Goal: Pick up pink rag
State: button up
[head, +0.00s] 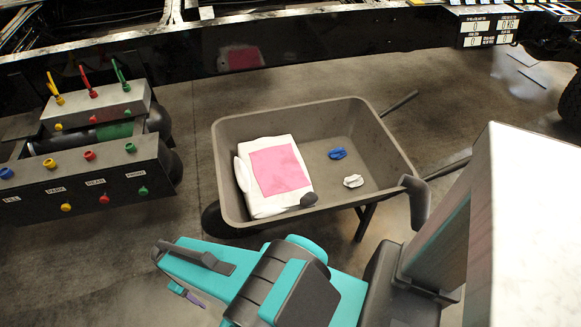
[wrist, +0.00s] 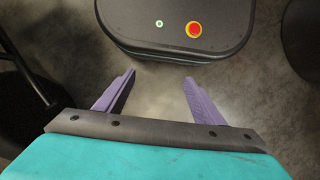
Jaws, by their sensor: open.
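The pink rag (head: 278,171) lies flat on top of a white, cushion-like bundle (head: 245,180) inside a grey wheelbarrow (head: 222,150). My gripper shows at the lower left in the head view, with a purple finger (head: 187,294) low beside my teal arm, apart from the wheelbarrow and in front of it. In the wrist view my gripper (wrist: 157,88) has its two purple fingers spread wide with nothing between them. The rag is not in the wrist view.
A blue item (head: 338,154) and a small white item (head: 353,181) lie in the wheelbarrow's right part. A panel with coloured knobs (head: 90,170) stands at left. A dark chassis beam (head: 300,42) spans the back. A dark base with a red button (wrist: 194,29) is ahead of my fingers.

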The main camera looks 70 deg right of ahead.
jog(key=w+d+r+t+p, duration=0.3)
jog(key=w+d+r+p, duration=0.3)
jog(key=w+d+r, duration=1.05)
jog(key=shift+m+g+h, duration=0.4)
jog(key=shift+h, duration=0.1)
jog(key=s+d+r, duration=0.1)
jog(key=s+d, duration=0.1)
jog(key=d, duration=0.3)
jog(key=s+d+r, duration=0.1)
jog(key=s+d, duration=0.1)
jog(key=d, duration=0.4)
jog(key=s+d+r, duration=0.1)
jog(key=d, duration=0.5)
jog(key=shift+s+d+r, duration=0.15)
jog(key=shift+s+r, duration=0.15)
jog(key=shift+s, duration=0.1)
jog(key=s+d+g+y, duration=0.1)
jog(key=s+d, duration=1.9)
jog(key=s, duration=0.2)
jog(key=shift+d+f+m+g+p, duration=0.2)
jog(key=shift+f+m+g+p, duration=0.1)
jog(key=shift+f+g, duration=0.1)
jog(key=shift+b+x, duration=2.55)
jog(key=shift+x, duration=2.4)
